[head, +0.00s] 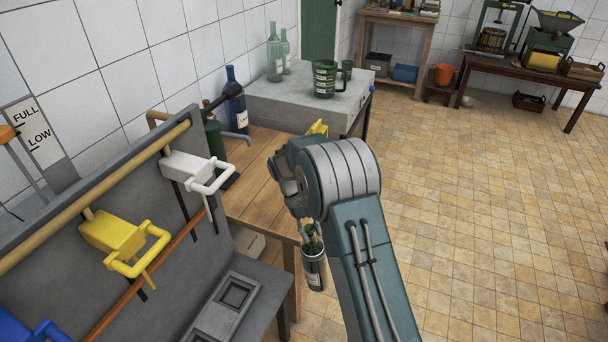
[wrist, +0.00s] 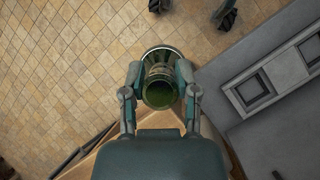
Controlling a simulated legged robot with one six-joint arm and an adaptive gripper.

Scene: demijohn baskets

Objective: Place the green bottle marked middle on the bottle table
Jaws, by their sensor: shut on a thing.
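My gripper (head: 311,238) hangs below my arm in the head view and is shut on a green bottle (head: 314,268) with a pale label, too small to read. In the wrist view my gripper (wrist: 160,76) has a finger on each side of the green bottle (wrist: 160,94), whose round top faces the camera. The bottle hangs roughly upright in front of the wooden table (head: 262,196), clear of its top. On that table stand a dark blue labelled bottle (head: 236,100) and a dark green bottle (head: 214,138), partly hidden behind the white tap. I cannot read any "middle" mark.
A grey bench with yellow (head: 115,238) and white (head: 192,170) taps is at left. A grey block (head: 275,100) carries clear bottles and green mugs (head: 325,78). The wooden table's middle looks clear. Open tiled floor (head: 470,200) lies right.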

